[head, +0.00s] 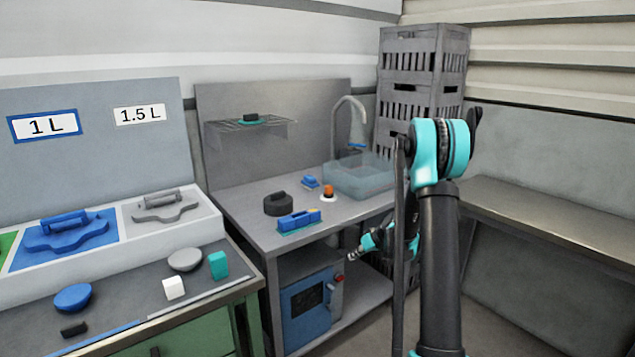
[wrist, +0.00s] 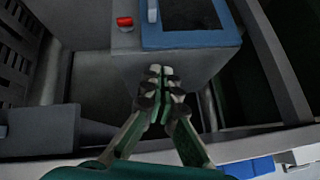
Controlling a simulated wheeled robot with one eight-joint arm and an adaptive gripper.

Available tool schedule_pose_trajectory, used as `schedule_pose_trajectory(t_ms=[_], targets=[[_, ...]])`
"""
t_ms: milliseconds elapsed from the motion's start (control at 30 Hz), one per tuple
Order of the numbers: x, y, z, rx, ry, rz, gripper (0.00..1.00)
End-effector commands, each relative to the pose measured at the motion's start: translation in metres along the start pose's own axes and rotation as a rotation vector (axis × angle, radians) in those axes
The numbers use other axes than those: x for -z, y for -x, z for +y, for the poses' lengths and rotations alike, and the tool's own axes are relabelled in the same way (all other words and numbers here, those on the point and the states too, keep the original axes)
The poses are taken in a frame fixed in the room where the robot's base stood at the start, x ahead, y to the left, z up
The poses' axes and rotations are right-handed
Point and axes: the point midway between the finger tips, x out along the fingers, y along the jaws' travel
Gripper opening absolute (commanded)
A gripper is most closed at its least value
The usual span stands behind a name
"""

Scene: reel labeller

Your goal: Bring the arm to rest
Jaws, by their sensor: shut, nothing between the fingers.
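My gripper (head: 353,255) hangs low in the head view, in front of the sink bench and to the right of the blue-doored box under it. My upright arm column stands at the right and hides part of the scene behind it. In the wrist view my gripper (wrist: 162,78) has its fingertips together, with nothing between them. The box's blue door (wrist: 190,22) shows just beyond the fingertips. I cannot tell the exact gap between them.
The blue-doored box (head: 312,303) stands on the lower shelf of the sink bench (head: 262,222). A red button (wrist: 125,22) sits beside the door. Grey crates (head: 420,65) are stacked behind. A side bench (head: 540,205) runs along the right wall. A green-fronted counter (head: 190,325) stands left.

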Motion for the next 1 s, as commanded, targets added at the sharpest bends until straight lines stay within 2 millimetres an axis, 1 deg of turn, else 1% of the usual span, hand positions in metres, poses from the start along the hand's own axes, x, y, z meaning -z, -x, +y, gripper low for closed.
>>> schedule_pose_trajectory(t_ms=[33,100,267,400,467,567,700,867,1000], targets=[[-0.004,0.016,-0.012,-0.013,-0.013,-0.015,0.0],[-0.011,0.035,-0.025,-0.034,-0.032,-0.035,0.0],[-0.031,0.078,-0.055,-0.085,-0.078,-0.078,0.0],[-0.055,0.113,-0.08,-0.133,-0.116,-0.111,0.0],[-0.068,0.127,-0.09,-0.154,-0.132,-0.124,0.0],[-0.089,0.149,-0.106,-0.191,-0.16,-0.143,0.0],[-0.124,0.178,-0.127,-0.245,-0.196,-0.166,0.0],[-0.168,0.206,-0.147,-0.308,-0.238,-0.186,0.0],[-0.209,0.226,-0.161,-0.365,-0.273,-0.198,0.0]])
